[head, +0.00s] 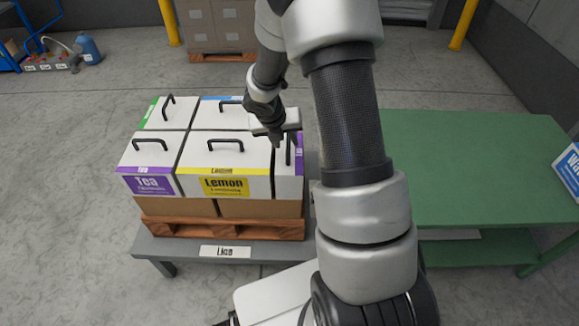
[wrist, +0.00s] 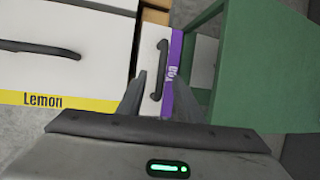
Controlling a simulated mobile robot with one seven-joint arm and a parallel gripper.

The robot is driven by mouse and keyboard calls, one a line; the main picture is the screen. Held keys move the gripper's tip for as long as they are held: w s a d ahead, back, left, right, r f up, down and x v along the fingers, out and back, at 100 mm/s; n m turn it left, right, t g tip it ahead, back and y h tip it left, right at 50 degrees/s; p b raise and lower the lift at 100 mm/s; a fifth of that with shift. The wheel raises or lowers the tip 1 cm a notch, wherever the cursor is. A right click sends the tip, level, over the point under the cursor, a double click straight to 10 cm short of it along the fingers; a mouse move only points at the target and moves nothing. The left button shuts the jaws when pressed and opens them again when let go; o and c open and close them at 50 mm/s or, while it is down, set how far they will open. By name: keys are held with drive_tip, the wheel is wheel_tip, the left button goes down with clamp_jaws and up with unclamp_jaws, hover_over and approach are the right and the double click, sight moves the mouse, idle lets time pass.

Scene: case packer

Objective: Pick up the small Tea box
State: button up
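The small Tea box (head: 289,186) is a narrow white box at the right end of the front row, with a purple strip along its right edge. In the wrist view the small Tea box (wrist: 149,42) shows its "Tea" strip and a black bar handle (wrist: 160,62) on top. My gripper (head: 277,139) is over this box in the head view. In the wrist view my gripper (wrist: 160,92) is open, its fingers to either side of the near part of the handle. I cannot tell how far the fingertips are above the box top.
A Lemon box (head: 225,187) stands directly left of the small one, and a wider purple-labelled Tea box (head: 152,186) is farther left. More boxes stand behind. They are on a wooden pallet (head: 220,229) on a grey table (head: 165,250). A green table (head: 470,150) is to the right, mostly clear.

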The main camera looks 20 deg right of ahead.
sight(288, 143)
drive_tip(key=b+x, duration=0.1)
drive_tip(key=x, duration=0.3)
drive_tip(key=shift+w, duration=0.1)
drive_tip(key=shift+r, duration=0.1)
clamp_jaws()
idle(1.1)
